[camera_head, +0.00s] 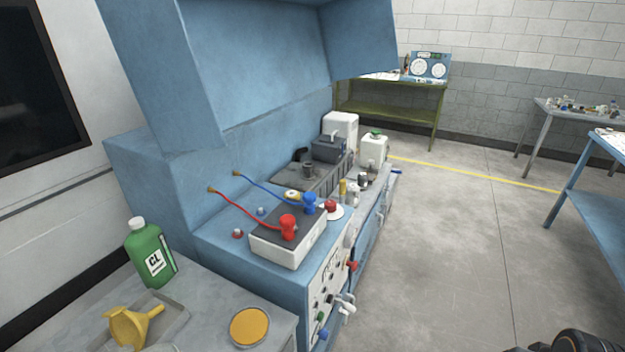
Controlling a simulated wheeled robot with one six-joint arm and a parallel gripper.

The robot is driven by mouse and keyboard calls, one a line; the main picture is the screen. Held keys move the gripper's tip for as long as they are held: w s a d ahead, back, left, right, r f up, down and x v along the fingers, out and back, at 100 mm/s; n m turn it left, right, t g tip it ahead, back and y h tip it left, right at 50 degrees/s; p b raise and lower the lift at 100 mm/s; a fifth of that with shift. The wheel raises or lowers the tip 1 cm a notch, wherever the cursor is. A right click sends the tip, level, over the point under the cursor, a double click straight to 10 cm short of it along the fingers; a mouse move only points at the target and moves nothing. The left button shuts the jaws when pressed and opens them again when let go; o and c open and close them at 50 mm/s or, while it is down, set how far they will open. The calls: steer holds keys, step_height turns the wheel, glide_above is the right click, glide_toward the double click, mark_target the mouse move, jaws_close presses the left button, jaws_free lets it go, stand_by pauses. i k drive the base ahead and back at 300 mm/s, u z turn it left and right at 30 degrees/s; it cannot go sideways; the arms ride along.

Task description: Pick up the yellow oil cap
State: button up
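I cannot tell for sure which yellow thing is the oil cap. A small upright yellow piece (342,187) stands at the bench's front edge, right of the blue clamp. A larger round item with a flat yellow-orange top (249,326) lies on the grey table at the lower middle. My gripper's fingers are not in view; only a dark rounded part, perhaps of my arm, shows at the bottom right corner.
A battery (285,245) with red and blue clamps stands on the blue bench (215,235). A green bottle (148,254) and a yellow funnel (132,325) in a tray are on the grey table (205,300). The floor (455,250) at right is clear.

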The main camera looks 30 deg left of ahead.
mark_target(293, 193)
steer(key=i, duration=2.55)
steer(key=u, duration=3.4)
steer(key=i, duration=0.45)
steer(key=u, duration=0.1)
